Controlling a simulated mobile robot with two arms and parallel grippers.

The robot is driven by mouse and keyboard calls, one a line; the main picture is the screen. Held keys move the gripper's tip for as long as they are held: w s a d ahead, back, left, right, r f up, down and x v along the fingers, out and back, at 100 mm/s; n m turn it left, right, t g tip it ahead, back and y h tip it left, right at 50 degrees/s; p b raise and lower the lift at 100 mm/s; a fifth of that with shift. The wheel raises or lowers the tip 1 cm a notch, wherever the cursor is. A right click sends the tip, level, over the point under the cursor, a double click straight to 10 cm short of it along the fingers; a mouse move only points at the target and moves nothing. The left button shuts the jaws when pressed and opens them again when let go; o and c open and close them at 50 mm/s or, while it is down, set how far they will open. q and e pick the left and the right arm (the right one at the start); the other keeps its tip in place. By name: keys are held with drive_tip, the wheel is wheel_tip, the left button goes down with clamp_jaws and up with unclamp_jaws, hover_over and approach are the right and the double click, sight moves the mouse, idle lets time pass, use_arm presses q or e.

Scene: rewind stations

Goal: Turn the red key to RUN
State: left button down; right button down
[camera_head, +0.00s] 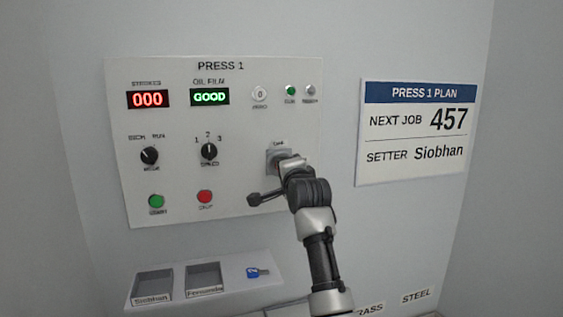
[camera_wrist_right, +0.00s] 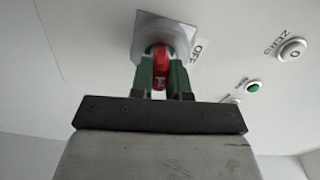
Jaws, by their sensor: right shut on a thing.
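The red key (camera_wrist_right: 159,66) shows in the right wrist view, between the green fingertips of my right gripper (camera_wrist_right: 160,72). The gripper is shut on it. The key is at the key switch, whose grey square plate (camera_wrist_right: 183,33) sits around it, with the word OFF printed beside the plate. In the head view the switch plate (camera_head: 272,156) is at the right of the PRESS 1 panel, and my right arm and gripper cover most of it and the key. The key's exact angle is hard to read. My left gripper is not in view.
The panel (camera_head: 230,165) carries a red 000 display, a green GOOD display, dials and push buttons. Below, a shelf holds two trays labelled Siobhan (camera_head: 153,284) and Fernando (camera_head: 204,277), and a blue key (camera_head: 258,272). A PRESS 1 PLAN sign (camera_head: 416,132) hangs at right.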

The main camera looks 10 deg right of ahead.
drive_tip(key=shift+m+p, duration=1.35)
drive_tip(key=shift+m, duration=0.45)
drive_tip(key=c, duration=1)
unclamp_jaws()
